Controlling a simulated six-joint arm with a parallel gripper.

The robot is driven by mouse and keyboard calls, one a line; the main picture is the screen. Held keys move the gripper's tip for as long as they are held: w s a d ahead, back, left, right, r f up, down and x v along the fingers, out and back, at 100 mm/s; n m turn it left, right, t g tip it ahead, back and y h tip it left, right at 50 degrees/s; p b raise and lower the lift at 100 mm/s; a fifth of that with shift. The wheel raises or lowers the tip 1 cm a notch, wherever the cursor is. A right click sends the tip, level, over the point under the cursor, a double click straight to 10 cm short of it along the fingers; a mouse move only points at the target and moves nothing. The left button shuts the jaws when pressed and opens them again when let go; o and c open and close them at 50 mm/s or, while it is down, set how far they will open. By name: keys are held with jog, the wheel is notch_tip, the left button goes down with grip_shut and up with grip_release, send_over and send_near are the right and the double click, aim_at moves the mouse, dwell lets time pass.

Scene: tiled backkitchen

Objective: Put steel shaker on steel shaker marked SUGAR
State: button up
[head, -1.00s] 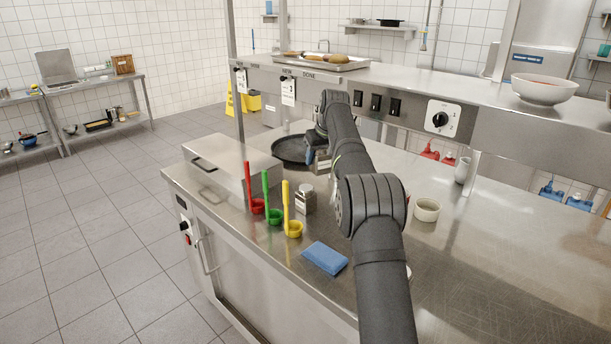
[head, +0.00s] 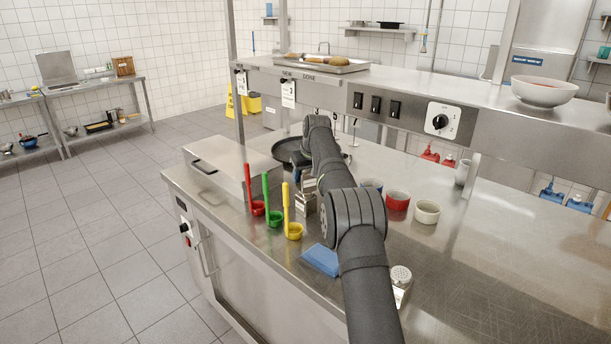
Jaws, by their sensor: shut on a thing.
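My gripper (head: 301,169) is at the far end of my arm, mostly hidden behind my wrist. It is shut on a steel shaker (head: 309,184), which shows only in part below the jaws. Another steel shaker (head: 304,206) stands on the counter right under the held one, beside the yellow-handled ladle. The two look very close; I cannot tell if they touch. A third steel shaker (head: 401,284) with a perforated lid stands in front, right of my arm, partly hidden by it. No SUGAR lettering is readable at this size.
Red (head: 257,207), green (head: 274,218) and yellow (head: 293,229) ladles stand left of the shakers. A steel box (head: 228,160) and dark pan (head: 286,150) lie behind.

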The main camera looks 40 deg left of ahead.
jog(key=shift+f, duration=0.1)
jog(key=o, duration=1)
jog(key=shift+o, duration=0.2)
jog(key=v, duration=1.2)
jog(key=x, duration=1.2)
notch_tip(320, 180, up, 2)
jog(key=shift+r, duration=0.8)
